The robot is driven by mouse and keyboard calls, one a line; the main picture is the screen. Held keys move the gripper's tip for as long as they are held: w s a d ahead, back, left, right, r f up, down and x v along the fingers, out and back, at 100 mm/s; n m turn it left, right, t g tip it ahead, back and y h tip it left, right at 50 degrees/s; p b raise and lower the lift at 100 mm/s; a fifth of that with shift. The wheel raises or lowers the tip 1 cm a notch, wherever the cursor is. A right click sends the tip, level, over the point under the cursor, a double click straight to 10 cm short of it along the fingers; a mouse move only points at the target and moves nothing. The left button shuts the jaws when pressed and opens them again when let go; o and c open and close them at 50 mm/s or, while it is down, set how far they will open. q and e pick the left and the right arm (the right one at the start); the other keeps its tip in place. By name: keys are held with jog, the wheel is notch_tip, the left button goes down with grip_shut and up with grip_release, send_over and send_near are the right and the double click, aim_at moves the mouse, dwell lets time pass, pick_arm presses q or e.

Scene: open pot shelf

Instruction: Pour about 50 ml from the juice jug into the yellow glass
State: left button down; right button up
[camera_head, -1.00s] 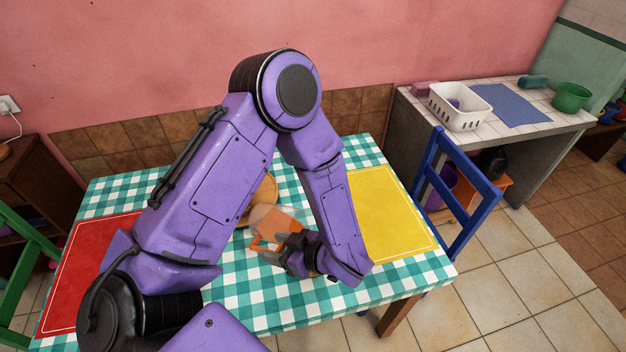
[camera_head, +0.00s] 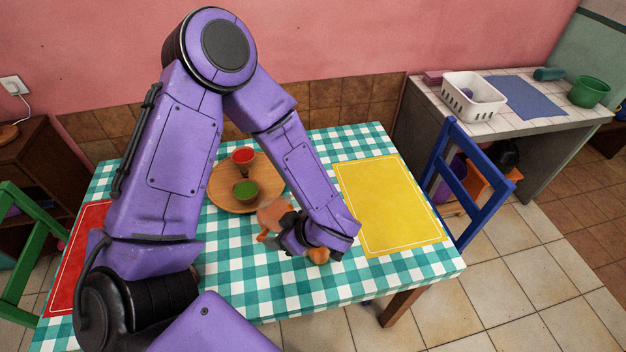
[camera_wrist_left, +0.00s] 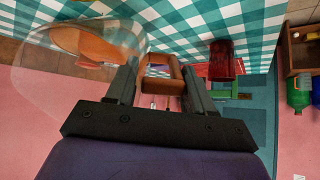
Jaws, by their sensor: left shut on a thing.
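The juice jug (camera_head: 274,214) is a clear vessel with orange juice, over the middle of the checked table. In the left wrist view its clear body and juice (camera_wrist_left: 85,44) fill the upper left. My left gripper (camera_head: 306,240) is shut on the jug's orange-brown handle (camera_wrist_left: 161,72). I cannot tell exactly how far the jug is tilted. A small orange shape (camera_head: 318,256) shows just below the gripper; I cannot tell whether it is the yellow glass or part of the jug. No yellow glass shows clearly elsewhere. My right gripper is not in view.
A yellow mat (camera_head: 390,205) lies right, a red mat (camera_head: 72,250) left. A red glass (camera_wrist_left: 222,60) shows in the wrist view. A blue chair (camera_head: 470,190) stands at the right edge.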

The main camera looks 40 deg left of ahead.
pick_arm(q)
jog(key=shift+d+r+h+p, duration=0.15)
jog(key=shift+r+h+p, duration=0.25)
jog(key=shift+r+p, duration=0.3)
jog(key=shift+f, duration=0.25)
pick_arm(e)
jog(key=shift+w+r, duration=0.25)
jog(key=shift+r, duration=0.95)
